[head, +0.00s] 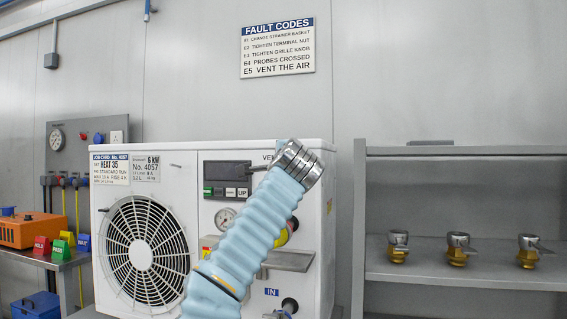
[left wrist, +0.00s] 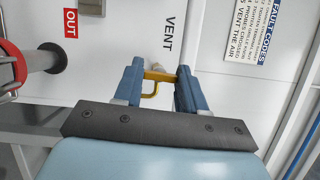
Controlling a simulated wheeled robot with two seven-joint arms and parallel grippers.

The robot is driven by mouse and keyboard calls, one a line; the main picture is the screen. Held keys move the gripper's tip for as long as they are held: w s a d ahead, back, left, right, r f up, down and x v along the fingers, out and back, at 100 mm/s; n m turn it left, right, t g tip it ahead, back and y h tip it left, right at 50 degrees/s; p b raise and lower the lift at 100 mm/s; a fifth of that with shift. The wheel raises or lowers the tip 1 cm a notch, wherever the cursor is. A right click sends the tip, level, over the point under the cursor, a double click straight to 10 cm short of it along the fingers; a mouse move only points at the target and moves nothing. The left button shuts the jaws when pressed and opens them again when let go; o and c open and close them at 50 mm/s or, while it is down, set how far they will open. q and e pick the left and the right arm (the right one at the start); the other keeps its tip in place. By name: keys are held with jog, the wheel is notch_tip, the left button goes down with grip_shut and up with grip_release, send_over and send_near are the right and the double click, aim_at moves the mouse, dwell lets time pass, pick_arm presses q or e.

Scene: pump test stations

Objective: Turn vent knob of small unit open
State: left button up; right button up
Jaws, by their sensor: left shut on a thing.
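The white pump unit (head: 180,200) stands in the middle of the head view, with a round fan grille, a display panel and a gauge. Its VENT label is partly covered by my left arm, and the vent knob is hidden there. In the left wrist view the yellow vent knob (left wrist: 152,76) sits below the VENT lettering on the white panel. My left gripper (left wrist: 158,80) has its two blue fingers on either side of the knob, shut on it. The left gripper itself is hidden in the head view. My right gripper is not in view.
A grey shelf (head: 460,277) at the right holds three brass-and-chrome fittings (head: 458,249). A side table at the left has an orange box (head: 28,231) and coloured blocks. In the left wrist view a red-rimmed pipe fitting (left wrist: 40,58) stands near the OUT label. A fault-code sign (head: 278,47) hangs above.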

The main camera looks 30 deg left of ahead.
pick_arm(q)
jog(key=shift+f, duration=0.1)
jog(key=o, duration=1.1)
jog(key=shift+c, duration=0.2)
jog(key=b+v, duration=0.5)
jog(key=v, duration=0.8)
jog(key=shift+s+d+b, duration=0.2)
jog(key=shift+s+b, duration=0.1)
jog(key=shift+b, duration=0.05)
